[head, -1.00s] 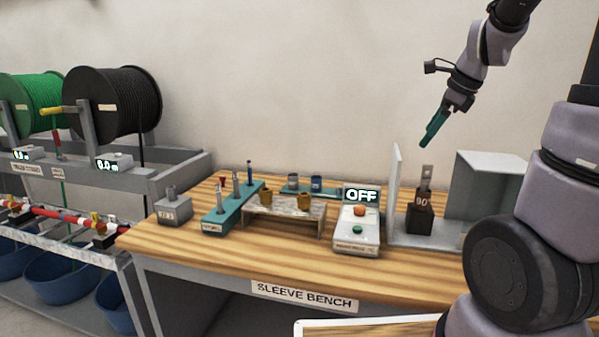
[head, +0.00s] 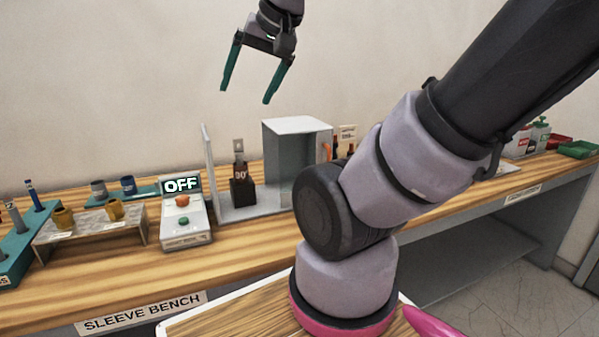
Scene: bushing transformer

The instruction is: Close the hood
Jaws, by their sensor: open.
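The hood is a pale grey box-shaped cover (head: 297,135) on the sleeve bench, with an orange handle (head: 327,151) on its right side. It stands at the right of a flat grey base (head: 252,211). An upright grey panel (head: 208,163) rises at the base's left end. My gripper (head: 246,95) is open and empty, in the air above the panel and block, pointing down. My arm hides part of the bench right of the cover.
A control box reading OFF (head: 182,212), with red and green buttons, stands left of the base. A small rack with brass cups (head: 90,230) is farther left. The air around my gripper is clear.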

